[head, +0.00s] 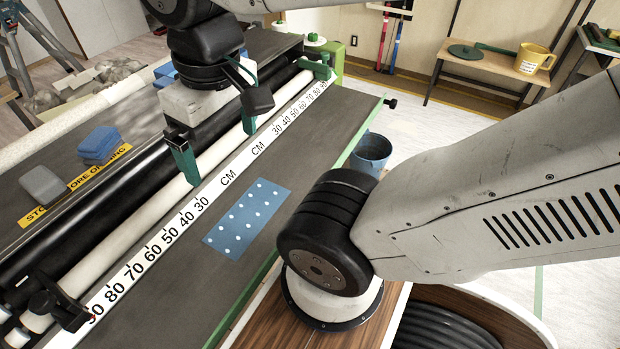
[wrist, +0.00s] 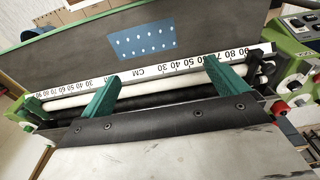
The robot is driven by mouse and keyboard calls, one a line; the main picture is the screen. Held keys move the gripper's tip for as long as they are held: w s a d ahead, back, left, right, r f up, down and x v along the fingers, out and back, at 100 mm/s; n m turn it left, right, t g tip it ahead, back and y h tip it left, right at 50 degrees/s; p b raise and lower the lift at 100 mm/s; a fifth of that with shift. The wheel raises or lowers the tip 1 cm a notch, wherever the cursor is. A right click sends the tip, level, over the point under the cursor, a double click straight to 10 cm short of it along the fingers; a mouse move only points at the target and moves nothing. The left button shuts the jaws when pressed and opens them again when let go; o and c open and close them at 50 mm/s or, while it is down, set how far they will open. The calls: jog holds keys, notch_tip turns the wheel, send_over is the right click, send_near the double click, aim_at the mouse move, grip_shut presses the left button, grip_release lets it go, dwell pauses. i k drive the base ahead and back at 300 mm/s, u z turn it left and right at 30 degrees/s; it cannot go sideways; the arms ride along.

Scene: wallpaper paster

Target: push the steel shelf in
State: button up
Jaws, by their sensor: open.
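The steel shelf looks to be the long dark grey panel (head: 312,142) with a green edge, sticking out to the right of the machine's rollers in the head view. A blue patch with white dots (head: 247,217) lies on it. In the wrist view the panel (wrist: 75,62) fills the top. My gripper (head: 219,154) is open and empty, its two green fingers spread above the rollers beside the shelf's ruler strip. Both fingers also show in the wrist view (wrist: 161,70), pointing toward the ruler. I cannot tell whether they touch anything.
A white centimetre ruler (head: 228,180) runs between rollers and panel. A blue bucket (head: 371,153) stands beyond the panel's green edge. Blue and grey blocks (head: 98,144) sit on the machine's left top.

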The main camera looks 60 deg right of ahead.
aim_at(192, 294)
jog(key=z, duration=0.05)
jog(key=k, duration=0.5)
jog(key=z, duration=1.8)
jog(key=k, duration=1.05)
jog(key=u, duration=1.75)
jog(key=i, duration=0.5)
jog(key=z, duration=0.05)
